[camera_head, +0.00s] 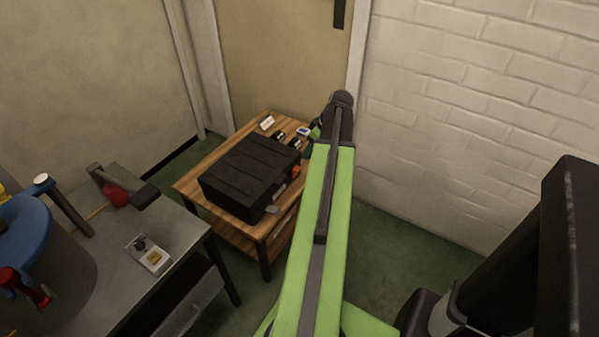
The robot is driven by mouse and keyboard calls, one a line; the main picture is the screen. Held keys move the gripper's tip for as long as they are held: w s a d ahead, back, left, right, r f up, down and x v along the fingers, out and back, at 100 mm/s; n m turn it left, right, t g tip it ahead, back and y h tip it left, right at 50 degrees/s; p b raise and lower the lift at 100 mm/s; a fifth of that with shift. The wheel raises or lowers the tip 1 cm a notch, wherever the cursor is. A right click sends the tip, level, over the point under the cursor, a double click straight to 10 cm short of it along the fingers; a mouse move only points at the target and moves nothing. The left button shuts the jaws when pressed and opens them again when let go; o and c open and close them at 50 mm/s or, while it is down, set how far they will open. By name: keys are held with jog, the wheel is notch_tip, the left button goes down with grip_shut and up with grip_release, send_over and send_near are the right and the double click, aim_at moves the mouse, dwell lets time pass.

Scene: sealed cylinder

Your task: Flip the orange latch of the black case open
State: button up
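The black case (246,176) lies closed on a wooden table (191,185) near the middle of the view. A small orange part, which looks like the orange latch (296,170), shows at the right side of the case, close to my green arm. My arm reaches forward over the right side of the table, and its dark far end is beside the table's right edge. My gripper is hidden at the end of the arm, so its fingers and their distance from the latch cannot be seen.
Small items, including a white one (266,122), lie behind the case. A grey workbench (185,222) with a hammer (124,187), a small device (148,254) and a blue container (25,235) stands at the left. A white brick wall (470,110) is at the right.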

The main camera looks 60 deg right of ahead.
aim_at(298, 169)
jog(key=b+x, duration=0.4)
jog(key=x, duration=0.2)
jog(key=b+x, duration=0.5)
jog(key=x, duration=0.1)
jog(key=shift+s, duration=0.25)
jog(key=shift+w+f+b, duration=0.25)
jog(key=shift+f+b, duration=0.05)
jog(key=shift+b, duration=0.15)
jog(key=shift+r, duration=0.1)
grip_shut()
